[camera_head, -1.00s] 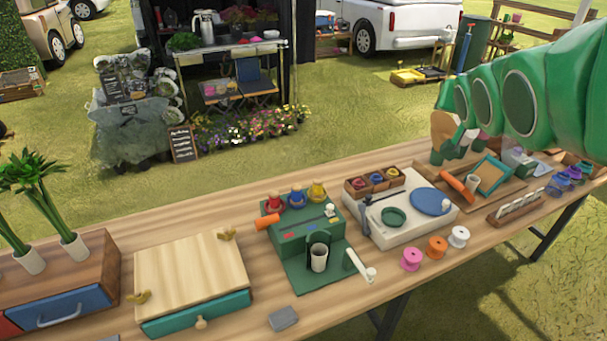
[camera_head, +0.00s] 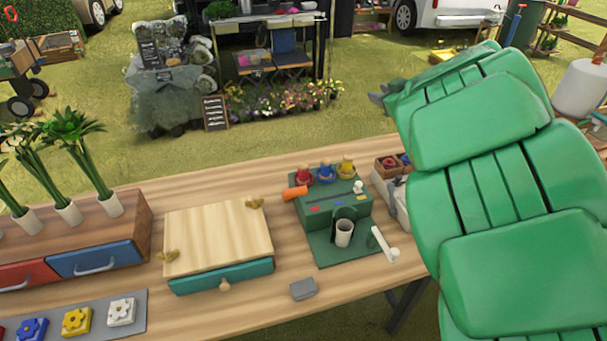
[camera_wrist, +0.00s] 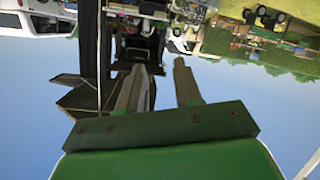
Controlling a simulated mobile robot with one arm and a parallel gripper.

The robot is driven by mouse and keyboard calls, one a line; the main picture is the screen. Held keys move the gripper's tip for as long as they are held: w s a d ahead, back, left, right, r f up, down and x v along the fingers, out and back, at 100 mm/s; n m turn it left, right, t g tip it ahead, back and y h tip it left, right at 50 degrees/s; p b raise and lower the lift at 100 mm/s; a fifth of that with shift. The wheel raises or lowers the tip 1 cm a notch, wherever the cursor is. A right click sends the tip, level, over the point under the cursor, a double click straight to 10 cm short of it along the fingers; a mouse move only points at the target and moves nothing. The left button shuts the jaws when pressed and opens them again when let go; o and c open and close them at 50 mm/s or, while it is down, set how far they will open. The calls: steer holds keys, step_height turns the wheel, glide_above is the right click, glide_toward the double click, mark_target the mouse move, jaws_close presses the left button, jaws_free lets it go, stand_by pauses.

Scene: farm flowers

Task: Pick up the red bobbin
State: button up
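A small red spool-shaped piece (camera_head: 302,176), which looks like the red bobbin, stands upright on the back of a green box-like device (camera_head: 335,205) in the head view. A blue one (camera_head: 325,172) and a yellow one (camera_head: 346,166) stand in a row to its right. My gripper shows in the wrist view (camera_wrist: 162,68) with its two fingers apart and nothing between them. It faces away from the table's objects, toward an upside-down background. In the head view, grey tips (camera_head: 384,95) beside my green arm look like its fingers, well right of the red piece.
An orange cylinder (camera_head: 295,193) lies close in front of the red piece. A white cup (camera_head: 343,232) and a white handle (camera_head: 384,244) are at the device's front. A wooden-topped drawer box (camera_head: 218,237) stands left. My arm hides the table's right part.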

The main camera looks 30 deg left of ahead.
steer(key=s+a+f+n+g+y, duration=0.15)
steer(key=s+a+f+g, duration=0.3)
steer(key=f, duration=0.45)
steer(key=n+g, duration=0.3)
steer(key=g, duration=0.2)
glide_toward(308, 180)
steer(key=a+r, duration=0.2)
steer(key=r, duration=0.1)
steer(key=shift+a+r+m, duration=0.1)
steer(key=shift+a+m, duration=0.1)
steer(key=shift+m, duration=0.05)
steer(key=shift+s+a, duration=0.15)
steer(key=shift+a, duration=0.05)
steer(key=shift+d+f+x, duration=0.1)
steer(key=shift+f+x, duration=0.1)
steer(key=shift+x, duration=1.65)
steer(key=shift+d+f+x, duration=0.1)
steer(key=shift+f+x, duration=0.1)
steer(key=shift+x, duration=1.65)
jaws_close()
steer(key=shift+r, duration=0.1)
